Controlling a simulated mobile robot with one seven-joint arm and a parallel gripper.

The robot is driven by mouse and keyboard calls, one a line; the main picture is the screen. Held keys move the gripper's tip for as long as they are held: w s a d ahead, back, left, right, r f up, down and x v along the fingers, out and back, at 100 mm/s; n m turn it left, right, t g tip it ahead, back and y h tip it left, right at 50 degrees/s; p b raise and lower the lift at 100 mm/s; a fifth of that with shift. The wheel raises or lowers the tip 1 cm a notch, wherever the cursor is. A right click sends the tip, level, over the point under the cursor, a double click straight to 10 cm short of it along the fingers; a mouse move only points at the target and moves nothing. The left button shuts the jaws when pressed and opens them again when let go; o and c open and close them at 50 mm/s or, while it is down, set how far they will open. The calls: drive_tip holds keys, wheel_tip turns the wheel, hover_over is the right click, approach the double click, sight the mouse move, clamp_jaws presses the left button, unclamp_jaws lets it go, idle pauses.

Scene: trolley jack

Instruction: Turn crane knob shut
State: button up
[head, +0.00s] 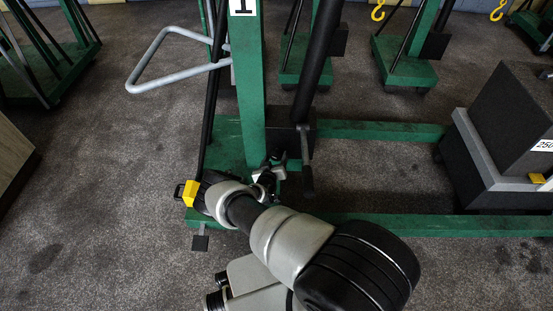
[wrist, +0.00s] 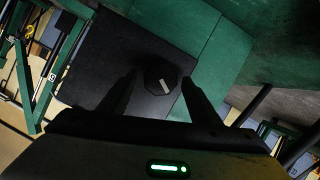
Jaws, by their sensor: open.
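The crane knob (wrist: 158,78) is small, dark and faceted, with a pale mark slanting across its face. It sits on a black block (wrist: 95,62) on the green crane. In the wrist view my gripper (wrist: 160,75) is open, with one dark finger to each side of the knob. I cannot tell whether either finger touches it. In the head view my gripper (head: 270,176) is low at the base of the green crane post (head: 250,85), marked 1. The knob cannot be made out there.
The crane's green legs (head: 385,131) run right along the floor, beside a dark weight block (head: 515,115) on a grey-edged stand. A grey handle (head: 150,60) juts left from the crane. More green cranes (head: 405,68) stand behind.

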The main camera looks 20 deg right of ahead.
drive_tip(key=shift+x, duration=1.15)
drive_tip(key=c, duration=1.1)
drive_tip(key=shift+o, duration=0.2)
